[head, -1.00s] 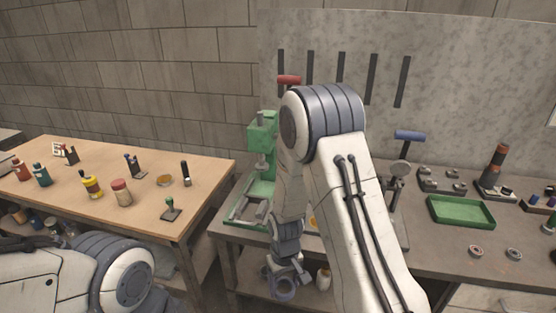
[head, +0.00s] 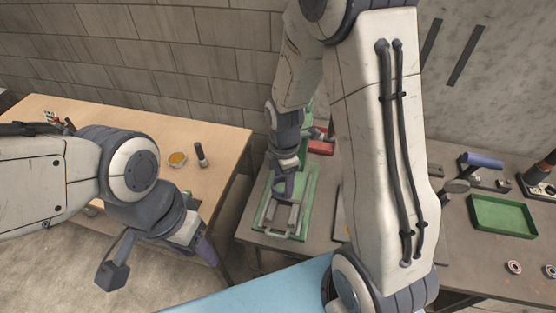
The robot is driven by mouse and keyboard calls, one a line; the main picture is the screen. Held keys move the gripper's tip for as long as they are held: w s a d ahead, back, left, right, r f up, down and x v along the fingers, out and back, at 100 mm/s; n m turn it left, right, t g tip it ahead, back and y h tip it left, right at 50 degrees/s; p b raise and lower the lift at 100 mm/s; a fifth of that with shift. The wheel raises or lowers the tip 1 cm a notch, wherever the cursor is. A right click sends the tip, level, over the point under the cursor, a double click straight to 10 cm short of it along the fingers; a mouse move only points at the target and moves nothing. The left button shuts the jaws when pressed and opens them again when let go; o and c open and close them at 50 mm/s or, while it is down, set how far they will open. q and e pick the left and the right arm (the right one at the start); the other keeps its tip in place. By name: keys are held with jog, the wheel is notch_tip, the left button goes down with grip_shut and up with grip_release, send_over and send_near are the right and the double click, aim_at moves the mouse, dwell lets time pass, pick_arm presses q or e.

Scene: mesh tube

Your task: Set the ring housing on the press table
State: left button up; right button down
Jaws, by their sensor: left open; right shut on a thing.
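The ring housing (head: 281,187) is a grey-purple ring, partly hidden by the fingers. My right gripper (head: 285,170) is shut on it and holds it over the green press base. The press table (head: 292,213) shows grey rails on this base (head: 299,228). The ring overlaps the rear of the rails in the picture; I cannot tell whether it touches them. My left gripper (head: 160,258) is open and empty at the lower left, in front of the wooden table. My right arm hides much of the press column.
A green tray (head: 502,215) lies on the grey bench (head: 455,245) at the right. A light blue surface (head: 245,293) fills the bottom middle.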

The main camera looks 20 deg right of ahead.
notch_tip(320, 180, down, 6)
jog(key=b, duration=0.5)
jog(key=shift+d, duration=0.1)
dwell(1.3)
jog(key=shift+f+b, duration=1.95)
jog(key=shift+f, duration=0.85)
dwell(2.1)
jog(key=shift+r, duration=0.15)
jog(key=shift+p, duration=0.3)
dwell(0.5)
